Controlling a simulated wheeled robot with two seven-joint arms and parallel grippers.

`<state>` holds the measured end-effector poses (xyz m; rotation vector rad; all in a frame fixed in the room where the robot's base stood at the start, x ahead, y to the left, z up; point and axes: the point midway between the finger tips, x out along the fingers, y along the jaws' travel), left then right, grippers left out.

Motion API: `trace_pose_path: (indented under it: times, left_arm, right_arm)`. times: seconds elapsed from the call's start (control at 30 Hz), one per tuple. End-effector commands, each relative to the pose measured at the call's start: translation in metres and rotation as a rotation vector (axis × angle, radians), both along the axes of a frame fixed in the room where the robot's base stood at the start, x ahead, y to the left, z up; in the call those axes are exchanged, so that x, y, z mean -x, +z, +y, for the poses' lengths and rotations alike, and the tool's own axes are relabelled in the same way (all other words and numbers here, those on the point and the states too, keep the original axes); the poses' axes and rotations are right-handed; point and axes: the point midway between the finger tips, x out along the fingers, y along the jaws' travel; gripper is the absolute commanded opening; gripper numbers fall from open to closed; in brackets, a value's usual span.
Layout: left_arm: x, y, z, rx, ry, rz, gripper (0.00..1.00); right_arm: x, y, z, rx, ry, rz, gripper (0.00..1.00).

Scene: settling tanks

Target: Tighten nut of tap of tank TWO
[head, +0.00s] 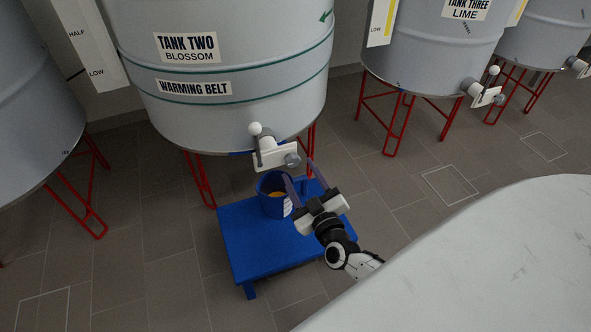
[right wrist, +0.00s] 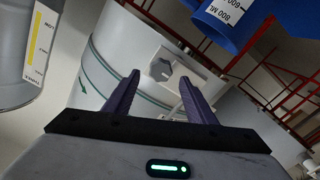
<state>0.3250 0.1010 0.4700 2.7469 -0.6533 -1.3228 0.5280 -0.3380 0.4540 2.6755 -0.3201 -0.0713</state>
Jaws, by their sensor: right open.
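Tank TWO (head: 230,103) is a pale grey drum labelled BLOSSOM, with green bands. Its tap (head: 268,157) is a white plate low on the front, with a white ball-ended lever (head: 255,130) at its left. The grey nut (head: 292,160) is at the plate's right end. In the right wrist view the nut (right wrist: 160,69) looks six-sided and shows between the fingers, beyond their tips. My right gripper (head: 299,172) is open and empty, its purple fingers (right wrist: 158,82) pointing at the nut. I see no contact. My left gripper is not in view.
A blue cup (head: 271,205) with orange contents stands below the tap on a blue stand (head: 255,240), close to my right gripper. Tank THREE (head: 425,60) stands to the right on red legs (head: 397,125). A pale rounded surface (head: 480,260) fills the lower right.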

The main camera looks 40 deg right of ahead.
Motion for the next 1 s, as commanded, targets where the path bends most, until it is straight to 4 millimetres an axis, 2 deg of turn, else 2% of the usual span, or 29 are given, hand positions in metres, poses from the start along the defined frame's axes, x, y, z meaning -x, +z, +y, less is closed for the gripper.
trace_pose_path:
  times: [0.1,0.23,0.6,0.83,0.87,1.0]
  left_arm:
    - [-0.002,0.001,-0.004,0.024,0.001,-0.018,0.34]
    - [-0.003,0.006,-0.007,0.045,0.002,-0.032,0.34]
    - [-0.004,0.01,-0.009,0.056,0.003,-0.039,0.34]
    - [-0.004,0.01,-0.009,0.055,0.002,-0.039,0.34]
    - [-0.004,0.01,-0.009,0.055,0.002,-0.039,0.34]
    - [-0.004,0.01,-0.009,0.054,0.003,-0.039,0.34]
  right_arm:
    - [-0.02,-0.002,-0.005,0.0,0.001,-0.002,0.51]
    - [-0.032,-0.002,-0.008,0.001,0.001,0.001,0.51]
    - [-0.037,0.0,-0.009,0.0,0.001,0.002,0.51]
    - [-0.037,0.0,-0.009,0.0,0.001,0.002,0.12]
    - [-0.037,0.0,-0.009,0.0,0.001,0.002,0.09]
    - [-0.037,0.0,-0.009,-0.005,0.001,0.001,0.1]
